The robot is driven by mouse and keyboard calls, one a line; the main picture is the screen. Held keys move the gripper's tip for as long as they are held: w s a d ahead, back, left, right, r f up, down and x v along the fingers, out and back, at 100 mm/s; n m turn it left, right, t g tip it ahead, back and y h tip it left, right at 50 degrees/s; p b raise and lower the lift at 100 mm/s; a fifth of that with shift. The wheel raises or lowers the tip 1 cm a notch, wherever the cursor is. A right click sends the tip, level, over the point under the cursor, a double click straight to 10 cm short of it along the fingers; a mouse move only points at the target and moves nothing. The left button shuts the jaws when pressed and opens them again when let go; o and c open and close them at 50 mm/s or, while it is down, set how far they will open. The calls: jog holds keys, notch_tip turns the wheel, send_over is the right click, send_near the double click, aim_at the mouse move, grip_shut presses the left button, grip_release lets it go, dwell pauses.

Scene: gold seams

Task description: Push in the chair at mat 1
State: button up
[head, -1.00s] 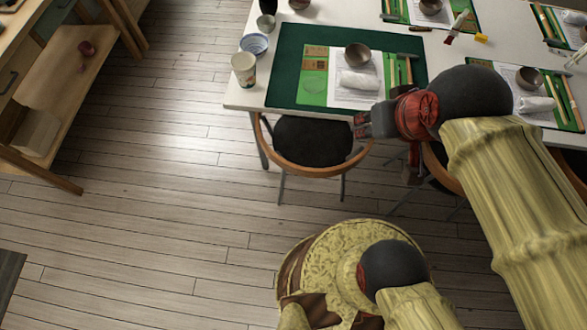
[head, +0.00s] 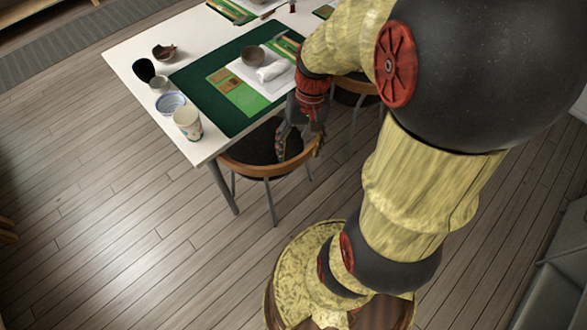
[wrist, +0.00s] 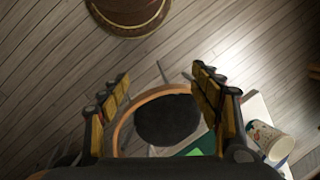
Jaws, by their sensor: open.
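The chair (head: 262,170) has a curved wooden back rail and a dark round seat. It stands at the near edge of the white table (head: 130,52), in front of the dark green mat (head: 200,86), its seat partly under the tabletop. My gripper (head: 300,150) is open above the chair, near the right part of its back rail. In the wrist view, my open gripper (wrist: 161,73) has a finger on each side of the chair (wrist: 168,120), with the rail between them. I cannot tell whether a finger touches the rail. Nothing is held.
A patterned cup (head: 187,122), a blue-and-white bowl (head: 171,103) and other small vessels stand by the table's left edge. A grey bowl (head: 254,56) and a white roll (head: 273,72) lie on the mat. Another chair (head: 352,88) stands to the right. The floor at left is clear.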

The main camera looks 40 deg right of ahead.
jog(key=w+d+f+m+t+y+b, duration=0.1)
jog(key=d+f+m+t, duration=0.35)
jog(key=f, duration=1.15)
jog(key=w+d+f+m+t+b, duration=0.15)
jog(key=d+f+t, duration=0.6)
jog(key=f, duration=0.85)
jog(key=w+d+f+m+t+y+b, duration=0.1)
jog(key=w+d+f+m+t, duration=0.3)
jog(key=f, duration=1.2)
jog(key=w+a, duration=0.1)
jog(key=w, duration=0.3)
jog(key=w+a+t, duration=0.1)
jog(key=w, duration=0.3)
jog(key=w+a+n+t, duration=0.1)
jog(key=w, duration=0.3)
jog(key=shift+w+b, duration=0.3)
jog(key=shift+c, duration=0.3)
jog(key=c, duration=1.5)
grip_shut()
